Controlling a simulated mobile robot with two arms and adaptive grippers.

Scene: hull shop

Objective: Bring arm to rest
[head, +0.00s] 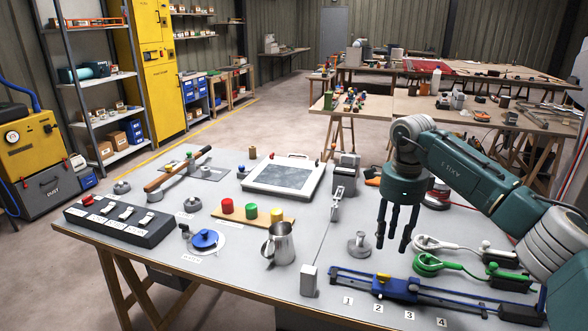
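My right arm (470,170), dark green with grey joints, comes in from the right edge and reaches over the table (150,257). My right gripper (393,247) hangs at its end with its black fingers pointing down. The fingertips stand apart with nothing visible between them, so it is open and empty. It hangs in front of the slider rail (405,287) in height terms and just right of a small grey knob on a round base (358,244). I cannot tell its exact height above the table. My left arm and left gripper are not in view.
A metal jug (279,245), an upright lever (337,205), a framed screen panel (284,176) and a black switch box (120,219) stand left of the gripper. White and green cable handles (430,265) lie to its right.

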